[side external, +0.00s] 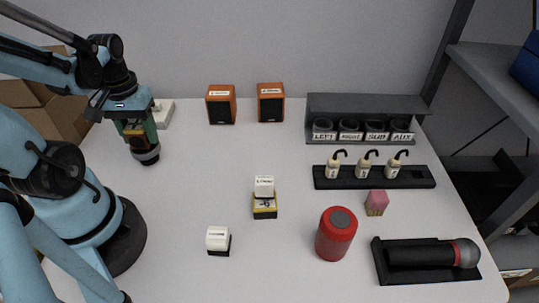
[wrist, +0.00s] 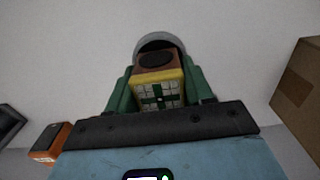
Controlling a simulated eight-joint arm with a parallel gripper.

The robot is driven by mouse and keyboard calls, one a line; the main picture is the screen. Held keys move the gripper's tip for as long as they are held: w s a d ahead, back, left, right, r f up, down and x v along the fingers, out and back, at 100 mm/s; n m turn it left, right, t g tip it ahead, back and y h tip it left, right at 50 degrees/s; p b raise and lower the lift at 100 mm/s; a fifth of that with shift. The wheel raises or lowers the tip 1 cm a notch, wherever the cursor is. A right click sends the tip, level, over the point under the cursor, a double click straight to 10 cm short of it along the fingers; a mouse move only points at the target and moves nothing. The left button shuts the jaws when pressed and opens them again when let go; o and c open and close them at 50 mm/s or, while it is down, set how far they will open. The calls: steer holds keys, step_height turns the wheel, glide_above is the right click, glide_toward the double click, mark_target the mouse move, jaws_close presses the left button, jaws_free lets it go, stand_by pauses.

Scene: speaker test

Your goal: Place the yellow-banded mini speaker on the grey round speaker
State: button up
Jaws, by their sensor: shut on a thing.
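My gripper (side external: 137,134) is at the left of the table, pointing down, its green fingers shut on the yellow-banded mini speaker (wrist: 166,76). In the wrist view the mini speaker has a brown end with a dark oval, a yellow band and a pale gridded face with a green cross. It sits between both fingers. The grey round speaker (side external: 147,154) shows directly below the fingers in the side view, with a dark lower part. Its grey rim also shows beyond the mini speaker in the wrist view (wrist: 150,42). I cannot tell whether the two touch.
Two orange speakers (side external: 221,104) stand at the back, near a labelled grey rack (side external: 368,106). A white box (side external: 163,112) is behind my gripper. A yellow-and-black block (side external: 265,210), white-topped block (side external: 218,239), red cylinder (side external: 336,234) and microphone tray (side external: 425,278) stand right. The table's left-centre is clear.

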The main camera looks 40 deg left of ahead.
mark_target(136, 124)
steer(key=shift+f, duration=0.2)
steer(key=o, duration=1.1)
steer(key=shift+f, duration=0.1)
steer(key=shift+r, duration=6.05)
steer(key=w+d+f+m+t, duration=0.1)
steer(key=w+d+m+t, duration=0.1)
steer(key=w+d+m, duration=0.1)
steer(key=w+d+f+m+t, duration=0.1)
steer(key=w+d+m+t, duration=0.1)
steer(key=w+d, duration=0.3)
steer(key=w+d+f+m+t, duration=0.1)
steer(key=w+d+m+t, duration=0.2)
steer(key=d, duration=0.3)
steer(key=shift+w+d+m, duration=0.15)
steer(key=shift+w+m, duration=0.35)
